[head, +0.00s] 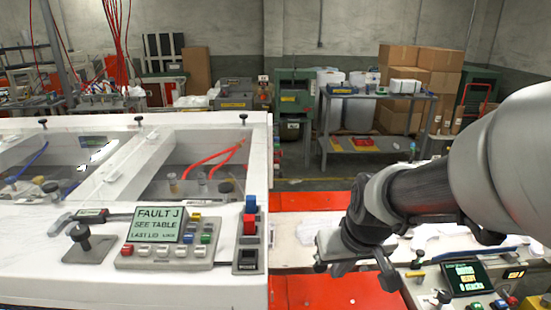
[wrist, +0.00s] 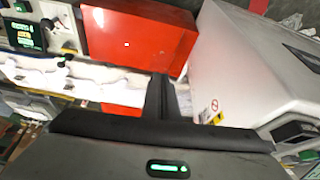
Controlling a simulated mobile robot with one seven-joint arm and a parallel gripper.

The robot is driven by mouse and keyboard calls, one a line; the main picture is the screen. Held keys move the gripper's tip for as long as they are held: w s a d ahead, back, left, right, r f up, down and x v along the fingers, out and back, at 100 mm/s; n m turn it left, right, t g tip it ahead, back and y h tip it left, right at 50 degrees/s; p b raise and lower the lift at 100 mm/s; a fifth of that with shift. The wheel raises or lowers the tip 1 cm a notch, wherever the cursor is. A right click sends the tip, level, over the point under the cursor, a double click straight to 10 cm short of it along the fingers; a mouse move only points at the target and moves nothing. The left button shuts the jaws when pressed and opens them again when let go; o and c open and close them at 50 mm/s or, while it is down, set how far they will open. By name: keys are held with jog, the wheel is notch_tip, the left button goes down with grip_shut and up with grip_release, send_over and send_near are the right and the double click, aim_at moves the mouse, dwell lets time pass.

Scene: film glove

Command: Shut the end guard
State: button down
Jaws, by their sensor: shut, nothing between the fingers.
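Two red panels lie beside a pale strip between the white machine and the control panel at the right. The far red panel (head: 312,201) and near red panel (head: 315,291) show in the head view. One large red panel (wrist: 140,38) shows at the top of the wrist view. I cannot tell for sure which part is the end guard, or whether it stands open. My gripper (head: 350,266) is shut and empty, over the pale strip right of the white machine. In the wrist view its fingers (wrist: 166,98) are together in front of the strip, apart from the red panel as far as I can see.
The white machine (head: 120,255) with a fault display (head: 158,224) fills the left. A control panel (head: 470,282) with a screen is at the lower right. A pale strip (wrist: 70,78) with white pieces crosses the wrist view. A steel table (head: 370,145) and cartons (head: 405,56) stand far behind.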

aim_at(325, 270)
jog(key=w+f, duration=0.2)
jog(key=f, duration=0.1)
jog(key=w+f, duration=0.5)
jog(key=f, duration=0.1)
jog(key=shift+w+a+f, duration=0.3)
jog(key=shift+w+a, duration=0.05)
jog(key=shift+w, duration=0.05)
